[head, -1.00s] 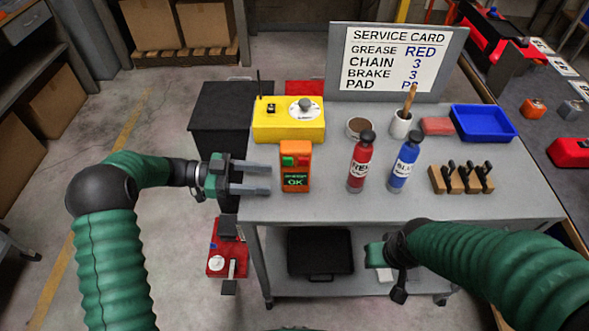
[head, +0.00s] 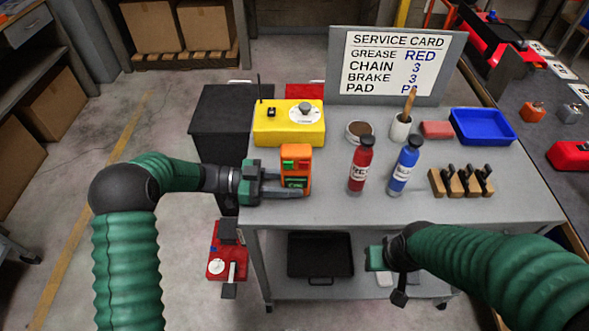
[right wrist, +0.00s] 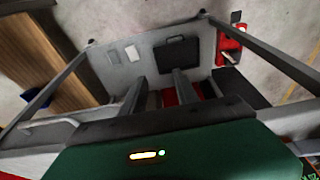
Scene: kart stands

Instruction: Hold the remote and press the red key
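The orange remote (head: 296,153) stands upright near the left edge of the grey cart top. Its face has a green key (head: 288,165) and a red key (head: 304,165) side by side above a dark screen with green text. My left gripper (head: 287,184) reaches in from the left at the remote's lower part. One finger crosses in front of it and the other passes behind; the fingers look apart, and contact cannot be told. My right gripper is low in front of the cart; in the right wrist view its fingers (right wrist: 160,92) are apart and empty.
A yellow box with a knob (head: 289,125) stands behind the remote. A red bottle (head: 361,165) and a blue bottle (head: 404,167) stand to its right. Wooden blocks (head: 462,184) and a blue tray (head: 483,126) are farther right. The cart's front middle is clear.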

